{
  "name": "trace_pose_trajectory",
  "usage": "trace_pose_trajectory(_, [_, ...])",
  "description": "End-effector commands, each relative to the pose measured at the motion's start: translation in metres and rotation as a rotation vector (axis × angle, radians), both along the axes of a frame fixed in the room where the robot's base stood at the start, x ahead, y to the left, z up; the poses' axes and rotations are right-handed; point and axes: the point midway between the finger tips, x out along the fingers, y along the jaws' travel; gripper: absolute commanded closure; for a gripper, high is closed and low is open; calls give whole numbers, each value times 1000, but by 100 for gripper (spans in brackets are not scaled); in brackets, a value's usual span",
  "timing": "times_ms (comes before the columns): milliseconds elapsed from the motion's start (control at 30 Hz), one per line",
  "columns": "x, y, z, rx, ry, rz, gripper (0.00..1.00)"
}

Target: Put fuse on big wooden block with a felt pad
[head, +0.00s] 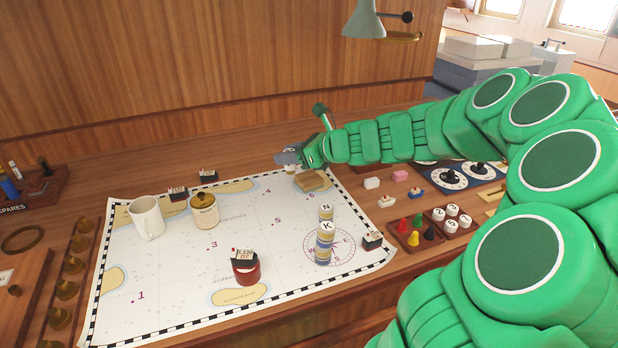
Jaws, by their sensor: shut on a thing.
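My green arm reaches in from the right, and my gripper (290,160) is above the far edge of the chart. It is shut on a small pale piece, seemingly the fuse (290,169), mostly hidden by the fingers. A wooden block (313,182) with a darker, greenish top, seemingly the felt pad, lies on the chart just right of and below the gripper in the picture. The held piece appears apart from the block; its height above the chart is hard to tell.
The chart (180,285) carries a white mug (147,217), a lidded jar (205,210), a red pot (245,268) and a stack of lettered discs (325,238). Small coloured pieces (415,228) and dials (450,175) stand at the right. A lamp (365,20) hangs above.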

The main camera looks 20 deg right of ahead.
Motion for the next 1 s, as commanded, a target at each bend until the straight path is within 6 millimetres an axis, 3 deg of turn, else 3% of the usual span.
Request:
trace_pose_trajectory(100, [-2,-33,4,1,-2,-63,92])
trace_pose_trajectory(300, [-6,-65,8,2,-3,-121,92])
trace_pose_trajectory(533, [4,-74,4,4,-2,-134,92])
trace_pose_trajectory(1000, [63,-85,-24,5,1,-132,92])
